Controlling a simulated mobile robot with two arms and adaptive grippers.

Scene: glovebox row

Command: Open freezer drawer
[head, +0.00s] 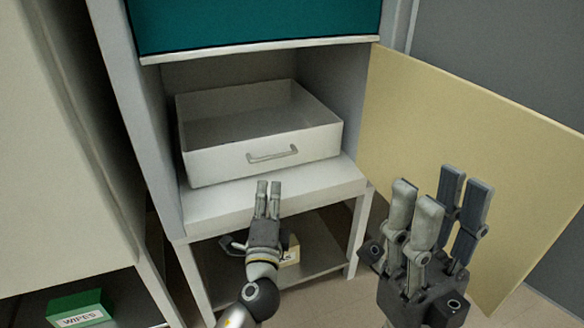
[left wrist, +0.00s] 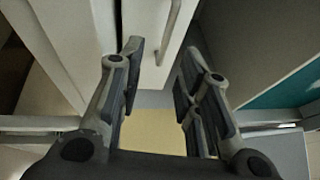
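The white drawer (head: 215,163) sits in the open compartment of the cabinet, its top uncovered and its inside visible and empty. I cannot tell exactly how far out it is. Its grey bar handle (head: 272,155) is on the front face. My left gripper (head: 268,186) is just below and in front of the handle, apart from it. In the left wrist view its fingers (left wrist: 162,62) are spread with nothing between them, and the handle (left wrist: 172,28) lies beyond their tips. My right gripper (head: 440,190) is open and empty, in front of the open door.
The cream door (head: 470,150) stands swung open at the right. A teal panel (head: 250,22) is above the compartment. A white ledge (head: 310,183) lies before the drawer, with a lower shelf (head: 325,262) beneath. A green wipes box (head: 80,308) is at lower left.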

